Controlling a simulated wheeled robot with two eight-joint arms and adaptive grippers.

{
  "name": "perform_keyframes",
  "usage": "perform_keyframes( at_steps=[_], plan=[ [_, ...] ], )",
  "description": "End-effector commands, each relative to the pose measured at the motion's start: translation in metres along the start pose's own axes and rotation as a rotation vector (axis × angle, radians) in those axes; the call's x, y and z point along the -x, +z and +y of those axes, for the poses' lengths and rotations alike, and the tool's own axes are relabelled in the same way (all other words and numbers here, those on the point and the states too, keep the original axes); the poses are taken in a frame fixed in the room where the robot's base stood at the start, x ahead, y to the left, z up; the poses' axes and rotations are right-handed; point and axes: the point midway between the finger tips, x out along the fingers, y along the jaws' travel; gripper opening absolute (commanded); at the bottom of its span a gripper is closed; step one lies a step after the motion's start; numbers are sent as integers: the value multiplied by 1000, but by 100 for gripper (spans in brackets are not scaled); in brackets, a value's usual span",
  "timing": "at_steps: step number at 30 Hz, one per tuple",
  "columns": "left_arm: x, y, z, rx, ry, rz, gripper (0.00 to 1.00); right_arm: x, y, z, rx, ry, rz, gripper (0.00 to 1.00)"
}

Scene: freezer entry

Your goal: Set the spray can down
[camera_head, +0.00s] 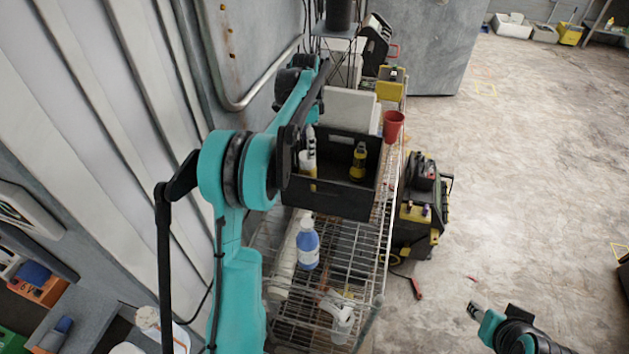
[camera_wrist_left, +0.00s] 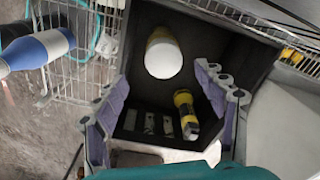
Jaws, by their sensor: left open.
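A white-topped cylinder with yellow on its side, apparently the spray can (camera_wrist_left: 163,55), stands in the black crate (camera_wrist_left: 228,58). In the head view the crate (camera_head: 325,200) sits on the wire shelf, with a white and yellow item, apparently the same can (camera_head: 307,168), at its left. My left gripper (camera_wrist_left: 160,95) is open in the wrist view. Its fingers are apart from the can, which shows beyond the gap between them. In the head view my arm largely hides this gripper. My right gripper (camera_head: 477,312) is at the lower right; its jaws are unclear.
A yellow and black item (camera_wrist_left: 186,112) is in the crate, also seen in the head view (camera_head: 358,162). A blue bottle (camera_head: 307,245) stands on the wire shelf (camera_head: 345,275) in front. A red cup (camera_head: 393,126) is beside the crate.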

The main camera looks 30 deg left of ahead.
Motion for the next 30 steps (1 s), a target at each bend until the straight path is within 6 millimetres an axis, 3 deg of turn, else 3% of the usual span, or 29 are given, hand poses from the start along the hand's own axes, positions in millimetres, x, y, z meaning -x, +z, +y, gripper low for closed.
perform_keyframes(
  at_steps=[5, 9, 14, 18, 24, 30],
  plan=[
    [39, -12, 54, 117, -78, 45, 71, 0, 0, 0, 0, 0, 0, 40],
    [64, -16, 113, 252, -151, 113, 71, 0, 0, 0, 0, 0, 0, 40],
    [76, -10, 184, 404, -214, 213, 71, 0, 0, 0, 0, 0, 0, 40],
    [70, 1, 243, 535, -249, 316, 71, 0, 0, 0, 0, 0, 0, 40],
    [42, 20, 311, 702, -262, 466, 71, 0, 0, 0, 0, 0, 0, 40],
    [19, 30, 342, 795, -251, 555, 71, 0, 0, 0, 0, 0, 0, 40]
  ],
)
